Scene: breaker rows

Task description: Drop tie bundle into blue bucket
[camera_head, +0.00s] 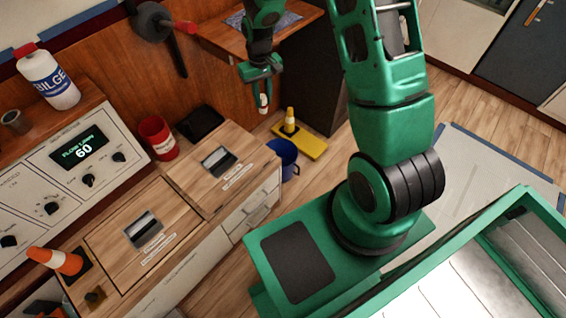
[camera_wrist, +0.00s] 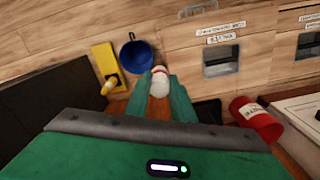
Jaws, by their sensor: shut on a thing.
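My gripper (camera_head: 262,92) hangs above the floor near the cabinet's far end, fingers pointing down. It is shut on the tie bundle (camera_head: 263,102), a small white bundle. In the wrist view the bundle (camera_wrist: 160,78) shows a thin reddish band between the green fingertips (camera_wrist: 157,92). The blue bucket (camera_head: 283,158) stands on the wood floor beside the cabinet. It also shows in the wrist view (camera_wrist: 137,57), open side visible, just left of and beyond the bundle. The bundle is apart from the bucket. No contents can be made out in the bucket.
A yellow tray-like base with a yellow bottle-shaped item (camera_head: 289,122) is on the floor beside the bucket. A wooden-topped cabinet (camera_head: 262,165) stands left of the bucket. A red can (camera_head: 157,138) is on the worktop. A dark panel (camera_head: 315,75) stands behind.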

